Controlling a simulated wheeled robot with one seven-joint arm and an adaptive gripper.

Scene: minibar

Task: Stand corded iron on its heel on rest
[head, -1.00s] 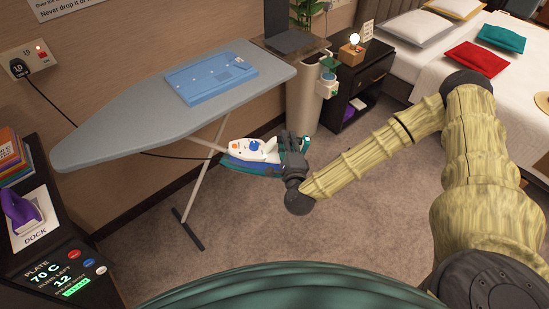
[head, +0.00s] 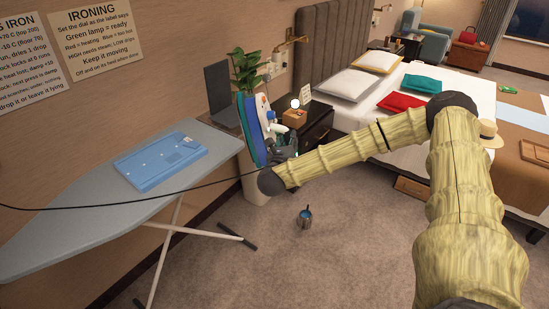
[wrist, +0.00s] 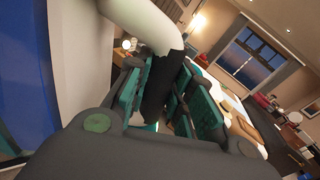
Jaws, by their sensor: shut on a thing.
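The corded iron (head: 256,129) is in the air, tipped up with its nose high and its blue soleplate facing left in the head view. My gripper (head: 284,147) is shut on its dark handle, to the right of the iron's body. In the wrist view the dark handle (wrist: 158,88) sits between my gripper's fingers (wrist: 165,105), with the white body (wrist: 140,25) above. The black cord (head: 130,205) runs off to the left. A dark upright panel (head: 222,96), seemingly part of the rest, stands at the board's far end, left of the iron. The rest's seat is largely hidden.
The grey ironing board (head: 75,225) bears a folded blue cloth (head: 160,161). A pale column (head: 256,186) stands below the iron. A small container (head: 305,217) is on the open carpet. A dark nightstand (head: 315,125) and the bed (head: 365,120) lie to the right.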

